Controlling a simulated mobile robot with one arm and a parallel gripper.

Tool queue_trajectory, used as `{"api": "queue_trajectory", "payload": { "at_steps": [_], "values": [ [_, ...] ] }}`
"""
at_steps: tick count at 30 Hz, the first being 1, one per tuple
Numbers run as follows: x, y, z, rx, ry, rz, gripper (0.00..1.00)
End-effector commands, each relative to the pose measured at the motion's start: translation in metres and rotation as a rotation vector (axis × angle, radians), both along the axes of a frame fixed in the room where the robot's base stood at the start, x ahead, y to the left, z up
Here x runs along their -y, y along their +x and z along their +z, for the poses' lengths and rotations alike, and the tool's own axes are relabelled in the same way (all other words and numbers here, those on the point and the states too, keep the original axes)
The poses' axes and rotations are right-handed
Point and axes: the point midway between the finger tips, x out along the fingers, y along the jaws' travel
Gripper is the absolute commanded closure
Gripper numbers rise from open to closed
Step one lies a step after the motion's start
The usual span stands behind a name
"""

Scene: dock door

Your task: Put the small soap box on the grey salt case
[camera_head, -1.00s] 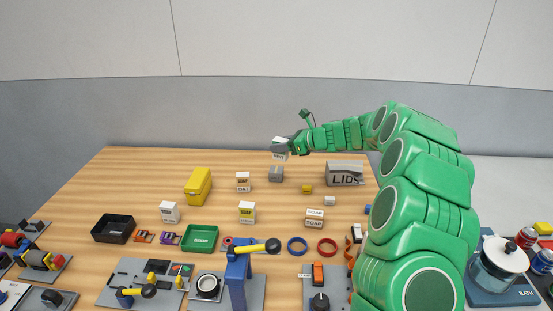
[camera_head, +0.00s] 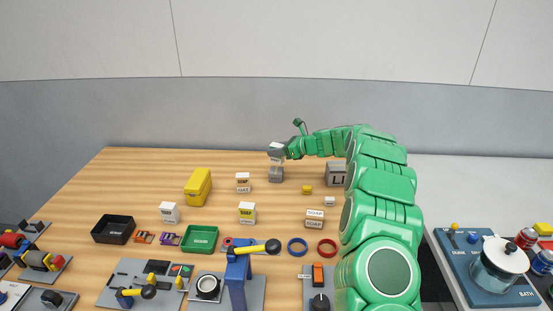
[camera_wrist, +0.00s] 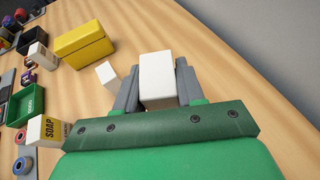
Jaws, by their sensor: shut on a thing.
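My gripper (camera_head: 277,150) is shut on a small white soap box (camera_wrist: 157,78), which sits between both fingers in the wrist view. In the head view this box (camera_head: 276,160) is upright, directly above the grey salt case (camera_head: 276,175) at the back of the table. Its lower edge appears at or very near the case's top; I cannot tell whether they touch. The grey case is hidden in the wrist view behind the box and gripper.
A yellow case (camera_head: 198,187), a grey lids box (camera_head: 336,174) and a small yellow block (camera_head: 307,189) stand nearby. Several soap-labelled boxes, one of them here (camera_head: 247,212), stand in front. A green tray (camera_head: 200,239) lies nearer. The table left of the yellow case is bare.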

Motion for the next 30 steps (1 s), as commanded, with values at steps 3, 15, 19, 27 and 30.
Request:
{"api": "queue_trajectory", "payload": {
  "at_steps": [3, 15, 19, 27, 30],
  "values": [
    [-0.001, 0.004, -0.006, -0.002, 0.001, 0.0, 0.95],
    [-0.003, 0.008, -0.032, -0.005, 0.001, 0.002, 0.95],
    [-0.003, 0.009, -0.042, -0.002, 0.0, 0.002, 0.95],
    [-0.003, 0.009, -0.043, -0.002, 0.001, 0.001, 0.95],
    [-0.003, 0.009, -0.045, -0.002, 0.001, 0.001, 0.95]
  ]
}}
